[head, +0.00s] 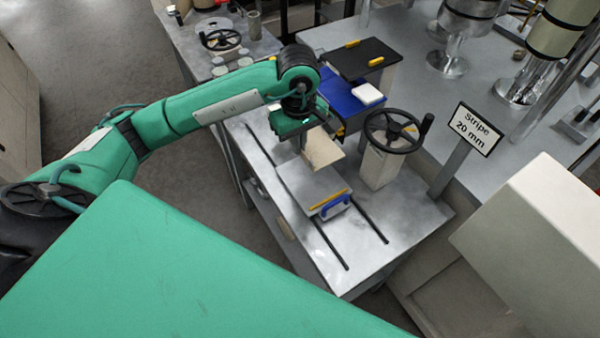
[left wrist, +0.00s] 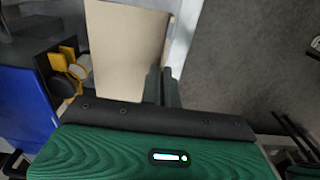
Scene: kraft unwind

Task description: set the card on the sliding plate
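The card (head: 323,150) is a beige, flat, tilted sheet in the head view. It hangs in the air over the far end of the sliding plate (head: 308,188), a light grey plate with a yellow strip and a blue handle at its near edge. My left gripper (head: 304,142) is shut on the card, above the plate. In the left wrist view the card (left wrist: 125,50) stretches out beside the dark fingers (left wrist: 162,88), which meet it near its right edge. The gap between card and plate is hard to judge. My right gripper is not in view.
A black handwheel (head: 393,131) on a pale block stands right of the plate. Behind are a blue tray (head: 340,99) with a white block and a black lid (head: 360,58). A "Stripe 20 mm" sign (head: 474,128) stands at right. The slotted table (head: 375,215) is clear in front.

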